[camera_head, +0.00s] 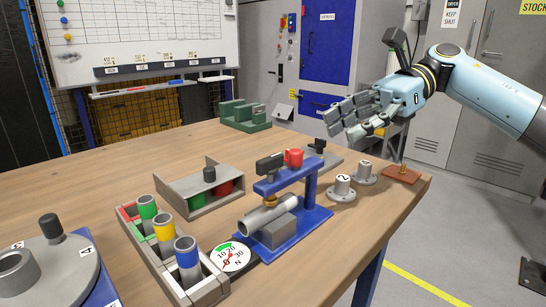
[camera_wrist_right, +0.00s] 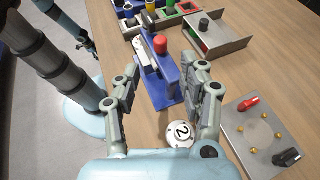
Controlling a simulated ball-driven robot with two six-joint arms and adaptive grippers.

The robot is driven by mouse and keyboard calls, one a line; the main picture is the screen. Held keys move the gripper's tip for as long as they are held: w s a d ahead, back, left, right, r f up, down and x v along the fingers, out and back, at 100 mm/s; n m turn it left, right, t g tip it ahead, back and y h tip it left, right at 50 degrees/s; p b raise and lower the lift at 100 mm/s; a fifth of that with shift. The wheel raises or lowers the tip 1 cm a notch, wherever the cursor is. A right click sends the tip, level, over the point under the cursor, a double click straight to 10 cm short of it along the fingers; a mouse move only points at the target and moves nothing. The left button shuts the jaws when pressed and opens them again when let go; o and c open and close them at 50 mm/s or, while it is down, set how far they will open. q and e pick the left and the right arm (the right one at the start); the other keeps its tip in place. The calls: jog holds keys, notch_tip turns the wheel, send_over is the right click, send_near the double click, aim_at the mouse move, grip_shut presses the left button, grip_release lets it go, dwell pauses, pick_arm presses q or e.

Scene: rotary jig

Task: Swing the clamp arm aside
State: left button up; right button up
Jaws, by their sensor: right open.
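The clamp fixture has a blue base (camera_head: 313,217) near the table's front edge. Its blue clamp arm (camera_head: 283,181) reaches left from a post, with a red knob (camera_head: 293,158) and a black block on top. A brass foot (camera_head: 270,201) hangs under the arm, above a grey cylinder (camera_head: 262,217) lying on a grey block. My right gripper (camera_head: 343,118) is open and empty, above and to the right of the clamp. In the right wrist view, the red knob (camera_wrist_right: 160,43) lies beyond the spread fingers of my right gripper (camera_wrist_right: 166,78). My left gripper is not seen.
A round grey table (camera_head: 72,279) with a black knob is at lower left. A tray (camera_head: 211,290) holds coloured cylinders beside a dial (camera_head: 231,258). A flanged disc marked 2 (camera_head: 342,192) stands right of the clamp. A brown plate (camera_head: 402,173) with a brass post lies near the right corner.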

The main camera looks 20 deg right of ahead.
aim_at(302, 153)
jog(key=x, duration=0.3)
jog(key=p+x, duration=0.1)
jog(key=x, duration=0.6)
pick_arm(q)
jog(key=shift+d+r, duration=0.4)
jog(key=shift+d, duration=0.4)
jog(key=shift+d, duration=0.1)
pick_arm(e)
jog(key=c, duration=0.5)
grip_shut()
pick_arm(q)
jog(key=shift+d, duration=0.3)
pick_arm(e)
jog(key=shift+w, duration=0.1)
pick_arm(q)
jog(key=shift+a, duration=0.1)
